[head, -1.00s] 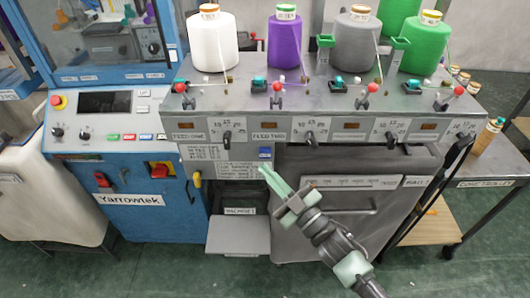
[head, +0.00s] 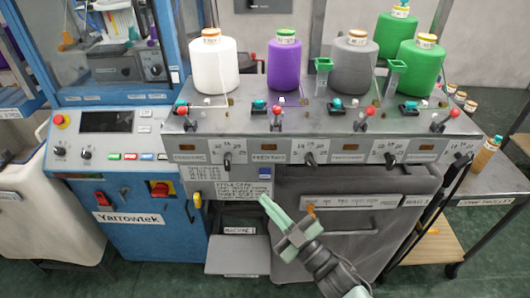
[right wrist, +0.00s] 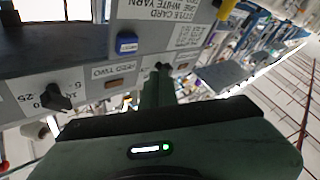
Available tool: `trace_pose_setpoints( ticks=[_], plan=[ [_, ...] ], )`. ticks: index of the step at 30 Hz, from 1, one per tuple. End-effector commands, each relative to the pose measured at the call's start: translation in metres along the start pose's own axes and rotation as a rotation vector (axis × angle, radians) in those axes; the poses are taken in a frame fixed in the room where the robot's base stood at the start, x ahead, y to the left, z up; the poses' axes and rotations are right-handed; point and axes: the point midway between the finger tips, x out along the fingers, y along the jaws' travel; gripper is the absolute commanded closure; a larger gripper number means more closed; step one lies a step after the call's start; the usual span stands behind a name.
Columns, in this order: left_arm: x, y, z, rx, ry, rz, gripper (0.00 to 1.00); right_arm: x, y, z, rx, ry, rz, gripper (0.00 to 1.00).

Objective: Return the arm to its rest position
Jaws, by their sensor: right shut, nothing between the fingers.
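My right gripper (head: 275,213) is in the lower middle of the head view, in front of the grey yarn machine (head: 325,130). Its pale green fingers are together with nothing between them. They point up and left, just below the style card (head: 244,190). In the right wrist view the fingers (right wrist: 158,88) show from close behind, with the style card (right wrist: 150,10) and a blue block (right wrist: 128,44) beyond them. Whether the fingers touch the panel I cannot tell. My left gripper is in neither view.
White (head: 214,68), purple (head: 284,66), grey (head: 353,68) and green (head: 421,68) yarn cones stand on the machine. Knobs and red-tipped levers line its front. An open tray (head: 236,256) juts out low. A side table (head: 490,175) stands at right.

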Motion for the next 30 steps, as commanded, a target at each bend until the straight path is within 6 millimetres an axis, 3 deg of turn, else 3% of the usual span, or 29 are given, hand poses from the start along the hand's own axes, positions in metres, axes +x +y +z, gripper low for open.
trace_pose_setpoints(
  ticks=[4,7,11,14,18,21,27,30],
  plan=[
    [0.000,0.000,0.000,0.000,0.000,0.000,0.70,-0.001,0.000,0.003,0.002,-0.006,0.001,1.00],
    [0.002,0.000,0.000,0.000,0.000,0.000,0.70,-0.007,-0.003,0.024,0.017,-0.057,0.010,1.00],
    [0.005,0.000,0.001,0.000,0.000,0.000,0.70,-0.035,-0.011,0.090,0.066,-0.221,0.039,1.00],
    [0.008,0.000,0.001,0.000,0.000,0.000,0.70,-0.074,-0.024,0.155,0.118,-0.396,0.066,1.00],
    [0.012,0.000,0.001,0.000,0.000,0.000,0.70,-0.142,-0.051,0.234,0.194,-0.640,0.096,1.00],
    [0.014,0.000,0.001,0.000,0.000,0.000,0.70,-0.199,-0.075,0.280,0.250,-0.811,0.112,1.00],
    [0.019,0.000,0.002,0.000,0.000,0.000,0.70,-0.326,-0.137,0.342,0.368,-1.142,0.129,1.00],
    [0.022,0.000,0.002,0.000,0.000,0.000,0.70,-0.392,-0.173,0.357,0.430,-1.303,0.129,1.00]
  ],
)
